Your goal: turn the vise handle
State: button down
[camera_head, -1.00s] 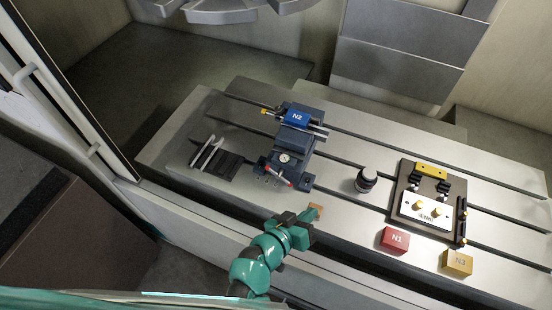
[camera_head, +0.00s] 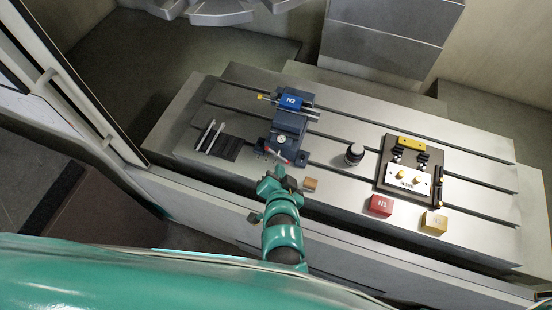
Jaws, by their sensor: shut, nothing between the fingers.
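The vise (camera_head: 288,128) is dark blue and stands on the slotted machine table (camera_head: 335,150), left of its middle. A blue block marked N2 (camera_head: 291,100) sits at its far end. The vise handle (camera_head: 276,153) is a thin bar with red on it, at the vise's near end below a round dial (camera_head: 282,140). My gripper (camera_head: 279,172) is on the green arm, just on the near side of the handle. It is shut and holds nothing. From this view I cannot tell whether its tips touch the handle.
A small tan block (camera_head: 311,184) lies right of my gripper. A red block N1 (camera_head: 380,205) and a yellow block (camera_head: 433,222) lie front right. A dark fixture plate (camera_head: 383,176) and a black round knob-like piece (camera_head: 354,154) stand right. Slim tools (camera_head: 207,137) lie left.

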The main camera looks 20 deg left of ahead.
aim_at(279, 154)
jog(key=shift+s+a+f+b+x, duration=0.25)
jog(key=shift+f+b+x, duration=0.1)
jog(key=shift+b+x, duration=1.7)
jog(key=shift+s+a+f+b+x, duration=0.2)
jog(key=shift+s+f+b+x, duration=0.1)
jog(key=shift+b+x, duration=1.7)
jog(key=shift+s+a+f+b+x, duration=0.25)
jog(key=shift+f+b+x, duration=0.1)
jog(key=shift+b+x, duration=1.7)
jog(key=shift+w+a+f, duration=0.1)
jog(key=shift+w+f, duration=0.05)
jog(key=shift+w, duration=0.15)
